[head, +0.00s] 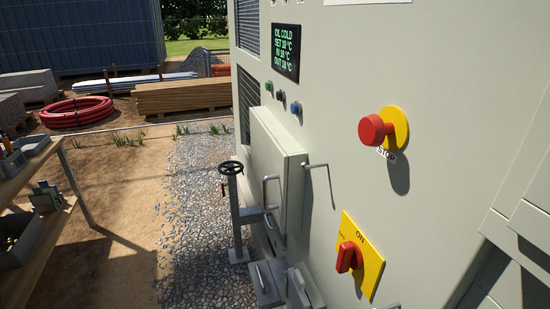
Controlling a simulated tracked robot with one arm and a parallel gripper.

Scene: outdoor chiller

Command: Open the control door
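The control door (275,165) is a pale grey raised panel on the side of the chiller cabinet. It looks closed. A light bar handle (268,190) is on its front face. A thin metal rod (317,165) sticks out beside its right edge. Two grey finger-like parts at the bottom centre appear to be my gripper (282,284), below the door and apart from it. They look spread, with nothing visible between them.
On the cabinet are a display (286,52), small buttons (282,96), a red stop button (375,130) and a red switch (350,257). A black handwheel (230,168) on a post stands left of the door. A workbench (40,170) is at left; gravel lies between.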

